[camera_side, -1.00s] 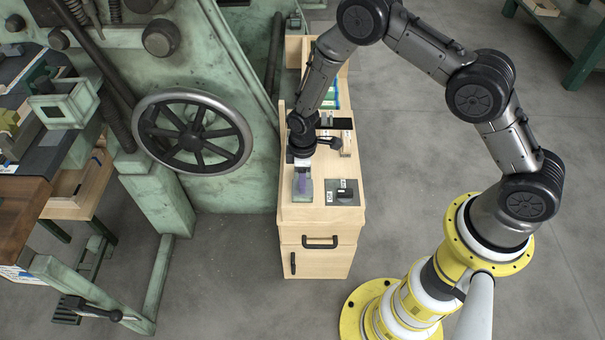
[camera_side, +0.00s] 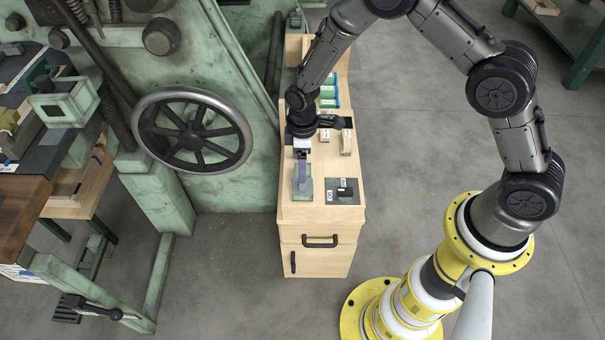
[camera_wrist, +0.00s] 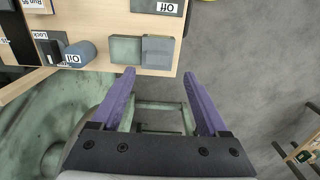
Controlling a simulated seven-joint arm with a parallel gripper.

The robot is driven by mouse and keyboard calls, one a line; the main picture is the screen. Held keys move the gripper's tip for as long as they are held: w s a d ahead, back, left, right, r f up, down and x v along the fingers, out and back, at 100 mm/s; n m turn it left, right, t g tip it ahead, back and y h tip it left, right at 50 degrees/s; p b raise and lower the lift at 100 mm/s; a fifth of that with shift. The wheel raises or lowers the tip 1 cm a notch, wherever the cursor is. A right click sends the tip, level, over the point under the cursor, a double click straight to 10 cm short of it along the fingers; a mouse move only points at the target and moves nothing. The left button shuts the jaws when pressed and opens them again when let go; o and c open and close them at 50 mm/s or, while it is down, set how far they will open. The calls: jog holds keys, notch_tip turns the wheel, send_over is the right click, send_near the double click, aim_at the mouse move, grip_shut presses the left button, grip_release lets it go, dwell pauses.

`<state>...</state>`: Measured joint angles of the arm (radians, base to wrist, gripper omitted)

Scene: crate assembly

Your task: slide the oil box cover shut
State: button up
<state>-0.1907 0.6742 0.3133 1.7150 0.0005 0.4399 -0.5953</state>
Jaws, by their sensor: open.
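The oil box seems to be the small block near the cabinet's front edge. In the wrist view it shows as a green part (camera_wrist: 125,49) beside a grey part (camera_wrist: 158,51), which looks like the cover. It also shows in the side view as a grey-green block (camera_side: 310,190), partly hidden by my gripper. My gripper (camera_wrist: 160,74) has two purple fingers, spread apart with nothing between them. In the wrist view the fingertips lie just below the block, near its two sides. In the side view my gripper (camera_side: 302,178) points down over the block; contact cannot be told.
A dark switch panel (camera_side: 343,187) with labels sits right of the block.

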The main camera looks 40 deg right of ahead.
notch_tip(320, 180, up, 7)
jog(key=shift+r, duration=0.15)
dwell(0.4)
jog(key=s+d+r+m+t, duration=0.1)
jog(key=d+r+t, duration=0.1)
jog(key=r, duration=0.8)
jog(key=d+r+t, duration=0.2)
jog(key=r, duration=0.7)
jog(key=s+d+r+m+t, duration=0.2)
jog(key=s+d+r+m, duration=0.1)
jog(key=s+r, duration=0.7)
jog(key=s+f+m, duration=0.2)
jog(key=s, duration=0.5)
jog(key=s+d+f+m, duration=0.1)
jog(key=s+f+m, duration=0.1)
jog(key=s, duration=0.6)
jog(key=shift+s+f+m, duration=0.15)
jog(key=shift+s+m, duration=0.05)
jog(key=shift+m, duration=0.3)
jog(key=shift+d, duration=0.1)
